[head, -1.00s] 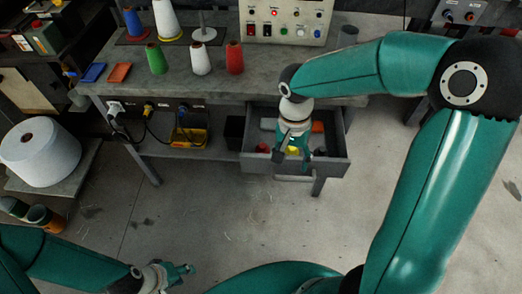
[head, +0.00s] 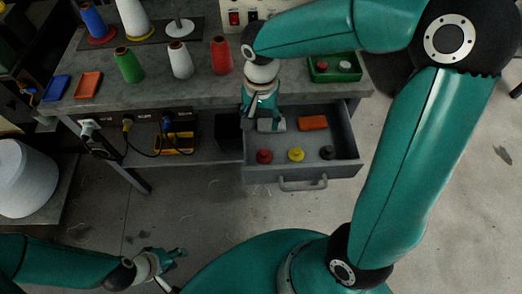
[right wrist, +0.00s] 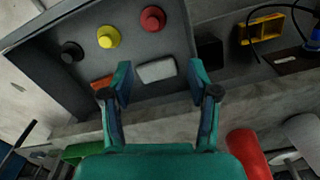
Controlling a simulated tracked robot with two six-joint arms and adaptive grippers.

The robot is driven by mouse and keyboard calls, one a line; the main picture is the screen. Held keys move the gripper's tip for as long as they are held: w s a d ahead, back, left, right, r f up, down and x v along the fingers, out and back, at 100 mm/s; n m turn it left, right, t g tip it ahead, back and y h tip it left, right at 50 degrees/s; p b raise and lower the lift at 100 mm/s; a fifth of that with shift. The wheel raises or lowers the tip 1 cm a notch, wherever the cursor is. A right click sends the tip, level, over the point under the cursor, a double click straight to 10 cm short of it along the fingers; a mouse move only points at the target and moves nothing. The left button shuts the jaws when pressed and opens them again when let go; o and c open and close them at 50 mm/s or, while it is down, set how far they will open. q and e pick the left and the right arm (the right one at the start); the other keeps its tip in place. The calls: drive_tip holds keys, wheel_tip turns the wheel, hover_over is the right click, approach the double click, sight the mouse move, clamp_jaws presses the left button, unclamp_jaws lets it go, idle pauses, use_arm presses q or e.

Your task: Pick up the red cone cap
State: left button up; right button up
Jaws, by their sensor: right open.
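The red cone cap (head: 264,156) stands in the open drawer (head: 352,140), at its front left, beside a yellow cap (head: 296,154) and a black cap (head: 327,153). In the right wrist view the red cone cap (right wrist: 152,18) is at the top, beyond the fingertips. My right gripper (head: 262,120) is open and empty over the back left of the drawer. In the right wrist view its fingertips (right wrist: 160,80) are apart, with a white block (right wrist: 156,71) between them in the picture. My left gripper (head: 174,265) is low at the bottom left, away from the drawer.
An orange block (head: 313,122) lies at the back of the drawer. On the table stand green (head: 129,65), white (head: 180,60) and red cones (head: 221,56). A green tray (head: 335,78) with a red and a white piece sits above the drawer. The drawer walls surround the caps.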

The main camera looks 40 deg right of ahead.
drive_tip(key=b, duration=0.1)
hover_over(264, 151)
drive_tip(key=f, duration=0.6)
drive_tip(key=w+f, duration=0.1)
drive_tip(key=f, duration=0.2)
drive_tip(key=shift+d+f, duration=0.1)
drive_tip(key=shift+d, duration=0.15)
drive_tip(key=shift+s+a+f, duration=0.1)
drive_tip(key=shift+s+f, duration=0.1)
drive_tip(key=shift+f, duration=0.7)
drive_tip(key=shift+s+a+f, duration=0.1)
drive_tip(key=shift+s+f, duration=0.05)
drive_tip(key=shift+f, duration=0.75)
drive_tip(key=shift+s+a+f, duration=0.1)
drive_tip(key=shift+s+f, duration=0.1)
drive_tip(key=shift+f, duration=0.7)
drive_tip(key=c, duration=0.6)
